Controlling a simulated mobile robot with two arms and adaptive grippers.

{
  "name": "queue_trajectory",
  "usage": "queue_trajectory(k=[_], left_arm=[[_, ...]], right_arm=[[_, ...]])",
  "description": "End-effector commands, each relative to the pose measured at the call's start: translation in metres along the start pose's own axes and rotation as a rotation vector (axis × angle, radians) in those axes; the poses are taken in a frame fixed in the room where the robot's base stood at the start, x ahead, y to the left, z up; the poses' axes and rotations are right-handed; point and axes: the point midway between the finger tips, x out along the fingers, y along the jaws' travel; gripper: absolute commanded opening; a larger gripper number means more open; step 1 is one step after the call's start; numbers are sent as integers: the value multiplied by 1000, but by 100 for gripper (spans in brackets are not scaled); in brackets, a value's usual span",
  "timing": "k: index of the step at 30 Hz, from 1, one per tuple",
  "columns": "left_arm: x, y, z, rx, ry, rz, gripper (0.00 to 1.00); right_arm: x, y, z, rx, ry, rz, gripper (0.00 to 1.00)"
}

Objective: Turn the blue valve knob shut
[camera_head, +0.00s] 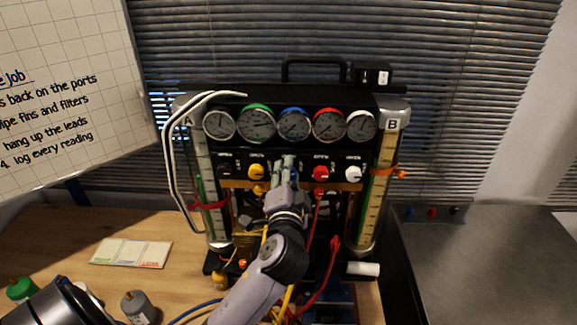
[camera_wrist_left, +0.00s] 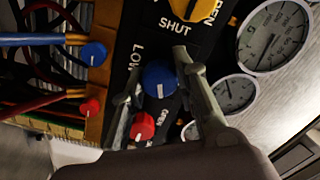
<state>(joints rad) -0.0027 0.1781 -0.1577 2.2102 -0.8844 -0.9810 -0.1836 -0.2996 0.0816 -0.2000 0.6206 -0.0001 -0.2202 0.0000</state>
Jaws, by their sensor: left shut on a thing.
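The blue valve knob (camera_wrist_left: 158,76) sits on the rig's black panel in the left wrist view, its white mark toward the lower edge of the picture. My left gripper (camera_wrist_left: 152,75) is shut on it, one finger at each side. In the head view my left gripper (camera_head: 286,163) reaches up to the panel and hides the blue knob. The yellow knob (camera_head: 257,172) is left of it, the red knob (camera_head: 320,173) and white knob (camera_head: 353,174) right of it. The yellow knob (camera_wrist_left: 188,8) and red knob (camera_wrist_left: 142,127) flank the blue one in the wrist view.
Several gauges, including a blue-rimmed one (camera_head: 293,124), line the rig above the knobs. Clear tubes marked A and B (camera_head: 388,175) stand at its sides. Red hoses (camera_head: 329,262) and yellow hoses hang close to my arm.

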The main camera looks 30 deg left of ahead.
Motion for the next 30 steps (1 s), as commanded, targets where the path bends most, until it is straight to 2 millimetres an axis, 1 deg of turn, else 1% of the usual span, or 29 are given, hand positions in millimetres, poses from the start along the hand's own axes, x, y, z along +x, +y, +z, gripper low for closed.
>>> queue_trajectory(k=[1,4,9,15,21,30], left_arm=[[0,-3,-2,42,1,1,0],[0,-2,-2,126,2,-1,0],[0,-1,-2,248,4,-1,0],[0,0,-1,350,4,-1,0],[0,1,-1,404,4,-1,0],[0,1,-1,421,4,0,0]], right_arm=[[-7,0,-1,0,0,0,48],[-11,0,-1,0,0,0,48],[-15,0,-1,0,0,0,48],[-18,0,-2,0,0,0,48],[-18,0,-2,0,0,0,48],[-19,-1,-2,1,0,-1,48]])
